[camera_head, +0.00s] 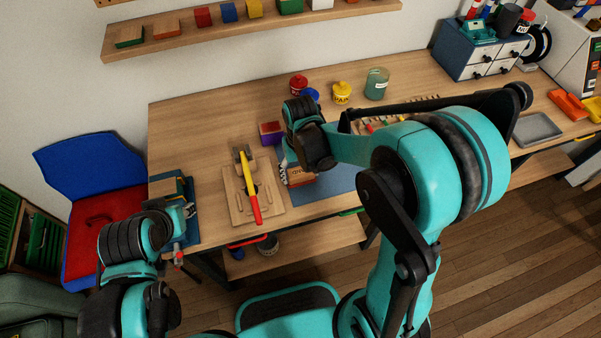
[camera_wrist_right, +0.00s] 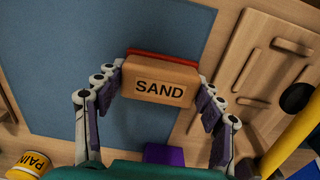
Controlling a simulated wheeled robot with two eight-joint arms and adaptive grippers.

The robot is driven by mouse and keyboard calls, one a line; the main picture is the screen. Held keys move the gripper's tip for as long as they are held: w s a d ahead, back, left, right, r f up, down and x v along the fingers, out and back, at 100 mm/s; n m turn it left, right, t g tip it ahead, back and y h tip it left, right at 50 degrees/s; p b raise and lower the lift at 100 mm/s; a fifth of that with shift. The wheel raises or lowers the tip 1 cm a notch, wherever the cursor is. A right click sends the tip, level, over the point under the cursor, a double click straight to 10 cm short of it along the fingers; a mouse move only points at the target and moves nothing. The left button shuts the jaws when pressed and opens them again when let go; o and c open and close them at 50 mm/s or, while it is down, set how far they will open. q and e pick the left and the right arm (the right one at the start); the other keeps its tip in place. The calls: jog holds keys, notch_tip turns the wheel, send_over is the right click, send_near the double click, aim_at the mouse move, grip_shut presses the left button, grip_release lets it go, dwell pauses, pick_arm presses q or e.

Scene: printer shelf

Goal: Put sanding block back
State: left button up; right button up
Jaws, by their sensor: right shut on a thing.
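The sanding block (camera_wrist_right: 160,80) is a tan block labelled SAND with a red edge at its far side. In the right wrist view it sits between both fingers of my right gripper (camera_wrist_right: 163,74), over the blue mat (camera_wrist_right: 55,60). In the head view my right gripper (camera_head: 297,170) is low over the mat's left end (camera_head: 338,181), right of the wooden tool board (camera_head: 272,202). The block is mostly hidden there. My left gripper (camera_head: 187,209) is at the table's left edge; its fingers are too small to read.
A yellow-and-red tool (camera_head: 249,185) lies on the tool board. A red and purple block (camera_head: 270,133), red jar (camera_head: 298,85) and yellow paint pot (camera_head: 342,92) stand behind. A wall shelf (camera_head: 238,32) holds several blocks. Blue drawers (camera_head: 462,62) stand back right.

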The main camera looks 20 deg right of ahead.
aim_at(301, 171)
jog(key=shift+f, duration=0.15)
jog(key=o, duration=1.1)
notch_tip(301, 171, up, 11)
jog(key=p, duration=0.4)
jog(key=s+d+r+t, duration=0.4)
jog(key=s+r+t, duration=0.2)
jog(key=s, duration=0.4)
jog(key=shift+s+d+t, duration=0.15)
jog(key=shift+d+t, duration=0.2)
jog(key=shift+t, duration=0.25)
